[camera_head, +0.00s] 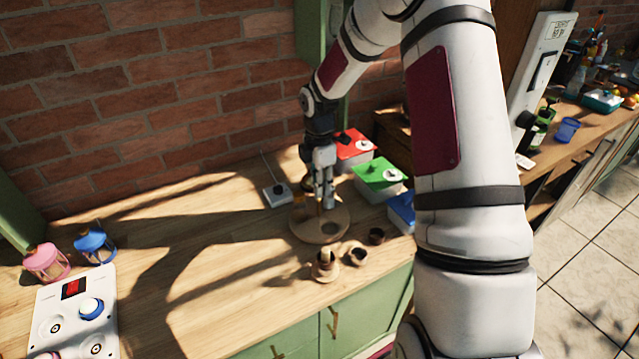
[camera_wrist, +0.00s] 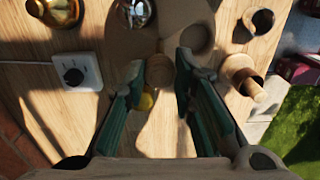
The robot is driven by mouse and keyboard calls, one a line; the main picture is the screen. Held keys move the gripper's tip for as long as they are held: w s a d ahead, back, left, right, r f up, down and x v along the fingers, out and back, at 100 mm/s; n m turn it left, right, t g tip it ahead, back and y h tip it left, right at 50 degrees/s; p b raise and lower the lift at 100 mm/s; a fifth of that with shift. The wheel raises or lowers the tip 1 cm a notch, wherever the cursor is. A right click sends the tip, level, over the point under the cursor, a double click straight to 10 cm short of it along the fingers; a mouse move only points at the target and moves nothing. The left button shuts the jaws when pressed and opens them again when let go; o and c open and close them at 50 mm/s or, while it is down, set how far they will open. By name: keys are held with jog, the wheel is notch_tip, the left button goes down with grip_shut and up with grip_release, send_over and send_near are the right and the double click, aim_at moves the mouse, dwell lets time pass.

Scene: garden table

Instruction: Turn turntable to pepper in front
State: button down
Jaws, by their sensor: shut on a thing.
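The wooden turntable (camera_head: 304,233) sits on the counter below my gripper (camera_head: 326,203). It is a round disc with a round recess. In the wrist view the turntable (camera_wrist: 178,15) runs under my fingers. My gripper (camera_wrist: 160,75) is shut on the turntable's upright wooden knob (camera_wrist: 160,73), with one finger on each side. A clear glass container (camera_wrist: 135,12) shows at the turntable's edge in the wrist view. A small yellow thing (camera_wrist: 147,101) is partly hidden by my fingers. I cannot tell which container is the pepper.
A white dial box (camera_head: 277,193) stands at the left of the turntable. Wooden cups (camera_head: 325,265) stand in front. Red (camera_head: 355,148), green (camera_head: 380,178) and blue (camera_head: 401,212) lidded boxes stand at the right. Pink (camera_head: 46,262) and blue (camera_head: 95,244) lanterns are far left. The left counter is mostly clear.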

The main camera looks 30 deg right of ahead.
dwell(0.4)
jog(key=c, duration=1.3)
grip_release()
jog(key=shift+c, duration=0.2)
notch_tip(320, 180, up, 12)
